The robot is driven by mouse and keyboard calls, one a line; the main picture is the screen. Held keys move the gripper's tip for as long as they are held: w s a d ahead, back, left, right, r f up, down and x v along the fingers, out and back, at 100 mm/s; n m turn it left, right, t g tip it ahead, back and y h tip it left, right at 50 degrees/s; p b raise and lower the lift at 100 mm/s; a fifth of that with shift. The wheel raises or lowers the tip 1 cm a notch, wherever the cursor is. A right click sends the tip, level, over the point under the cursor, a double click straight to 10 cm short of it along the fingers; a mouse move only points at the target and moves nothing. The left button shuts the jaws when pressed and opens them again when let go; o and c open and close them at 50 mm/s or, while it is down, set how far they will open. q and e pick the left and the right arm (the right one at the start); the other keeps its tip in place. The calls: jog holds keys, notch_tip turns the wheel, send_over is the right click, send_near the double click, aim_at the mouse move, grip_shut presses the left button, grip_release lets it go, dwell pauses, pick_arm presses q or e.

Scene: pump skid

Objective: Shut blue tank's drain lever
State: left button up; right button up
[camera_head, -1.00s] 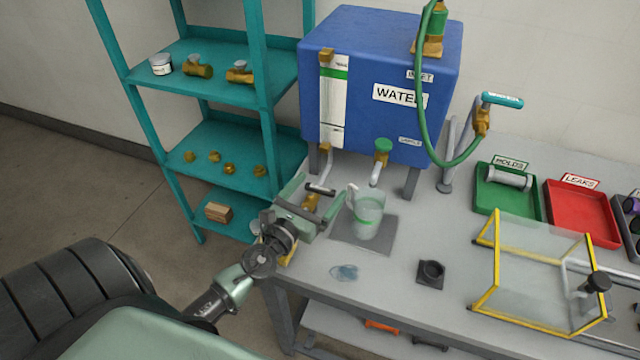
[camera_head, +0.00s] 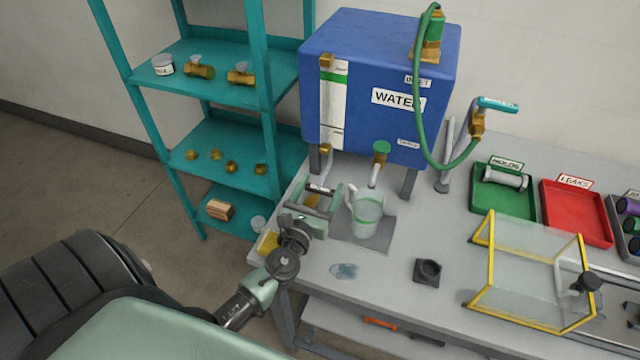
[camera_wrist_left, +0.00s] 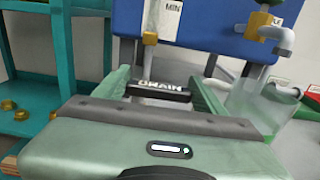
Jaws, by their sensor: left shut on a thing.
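The blue tank (camera_head: 380,85), labelled WATER, stands at the back of the bench in the head view. Its drain lever (camera_wrist_left: 158,91), a dark bar lettered DRAIN, lies crosswise between my left fingers in the wrist view. My left gripper (camera_head: 321,190) is shut on the lever below the tank's left front corner; the fingers also show in the wrist view (camera_wrist_left: 160,88). The brass valve body beneath is mostly hidden by the gripper. My right gripper is not in view.
A clear jug (camera_head: 367,216) stands close right of my left gripper, under the tank's green-knobbed tap (camera_head: 381,152). A teal shelf (camera_head: 230,95) stands at left. A puddle (camera_head: 344,271), a black holder (camera_head: 427,271) and a yellow-framed clear guard (camera_head: 535,270) are on the bench.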

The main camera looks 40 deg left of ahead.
pick_arm(q)
jog(key=o, duration=1.4)
jog(key=shift+s+d+f, duration=0.1)
jog(key=shift+s, duration=0.25)
jog(key=b+v, duration=0.2)
jog(key=v, duration=0.4)
jog(key=shift+s, duration=0.2)
jog(key=shift+s+d, duration=0.15)
jog(key=shift+s, duration=0.2)
